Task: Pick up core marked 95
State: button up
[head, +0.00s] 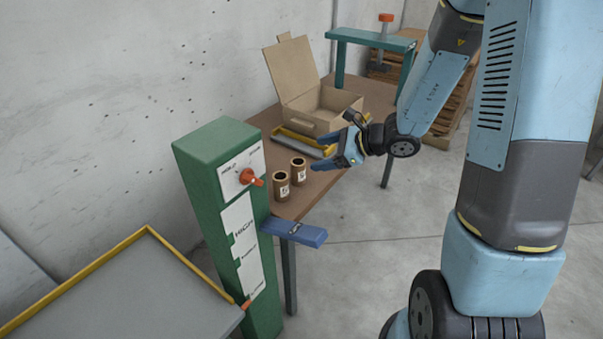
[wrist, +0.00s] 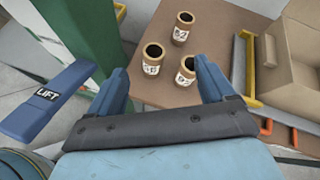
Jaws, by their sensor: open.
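Three brown cores with dark hollow tops stand upright on the brown table in the wrist view: one at the back (wrist: 184,28), one at the left (wrist: 153,58) and one at the right (wrist: 187,70). Each bears a white number label, too small for me to read surely, so I cannot tell which is 95. The head view shows two cores, a nearer one (head: 281,188) and a farther one (head: 298,171); a third is not visible there. My gripper (head: 323,153) is open and empty above the table, to the right of the cores. In the wrist view its fingers (wrist: 160,80) straddle the nearer two cores in the picture.
A green post (head: 222,190) with an orange knob and a blue LIFT lever (head: 295,231) stands at the table's near end. An open cardboard box (head: 328,105) and a grey tray with yellow edging (head: 297,143) lie beyond the cores. A larger grey tray (head: 140,295) is front left.

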aim_at(304, 170)
jog(key=w+d+f+m+t+h, duration=0.2)
jog(key=w+d+f+m+t, duration=0.15)
jog(key=f+m, duration=0.4)
jog(key=shift+n+g, duration=0.45)
jog(key=shift+n, duration=0.1)
jog(key=x, duration=1.5)
jog(key=shift+f, duration=0.25)
jog(key=c, duration=1.1)
